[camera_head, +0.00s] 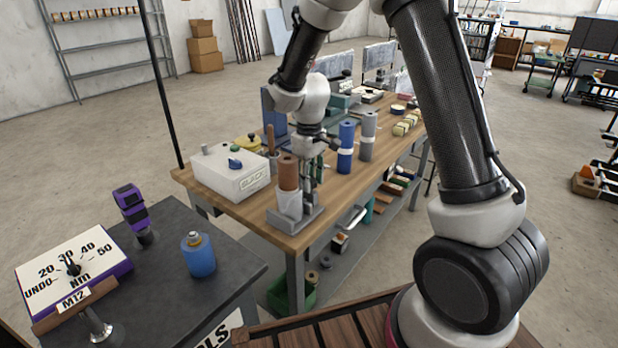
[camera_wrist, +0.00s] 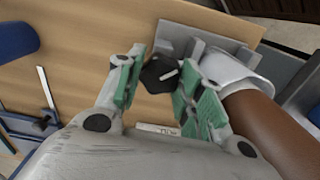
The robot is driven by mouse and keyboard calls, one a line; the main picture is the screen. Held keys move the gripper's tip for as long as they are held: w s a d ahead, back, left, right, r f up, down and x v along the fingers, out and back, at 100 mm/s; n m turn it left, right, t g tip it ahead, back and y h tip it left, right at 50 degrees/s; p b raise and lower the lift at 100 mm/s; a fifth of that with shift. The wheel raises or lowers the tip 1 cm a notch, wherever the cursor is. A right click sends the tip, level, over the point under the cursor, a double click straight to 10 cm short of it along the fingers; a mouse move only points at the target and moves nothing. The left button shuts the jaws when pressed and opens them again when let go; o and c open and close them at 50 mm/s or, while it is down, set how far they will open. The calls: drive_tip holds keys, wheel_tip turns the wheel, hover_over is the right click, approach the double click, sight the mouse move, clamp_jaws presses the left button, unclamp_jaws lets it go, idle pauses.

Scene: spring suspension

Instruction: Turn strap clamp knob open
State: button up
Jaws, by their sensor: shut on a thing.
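The strap clamp knob (camera_wrist: 158,74) is a dark, angular knob with a pale line on its face. In the wrist view it sits between the green-padded fingers of my gripper (camera_wrist: 161,82), which are shut on it. The grey clamp bracket (camera_wrist: 181,38) lies beyond the knob. A white strap (camera_wrist: 229,73) wraps a brown cylinder (camera_wrist: 262,118) right of the fingers. In the head view, the brown cylinder (camera_head: 288,172) stands upright on the grey bracket (camera_head: 298,221) near the bench's front corner.
A white box with a blue knob (camera_head: 230,172) stands left of the clamp on the wooden bench (camera_head: 228,205). Blue (camera_head: 346,148) and grey (camera_head: 367,138) cylinders stand close on the right. A dark side table (camera_head: 170,262) holds a torque dial box (camera_head: 75,262).

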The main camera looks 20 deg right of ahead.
drive_tip(key=n, duration=0.4)
drive_tip(key=shift+n, duration=0.3)
drive_tip(key=n, duration=0.4)
drive_tip(key=shift+n, duration=0.4)
drive_tip(key=o, duration=0.8)
wheel_tip(320, 180, up, 12)
idle(0.4)
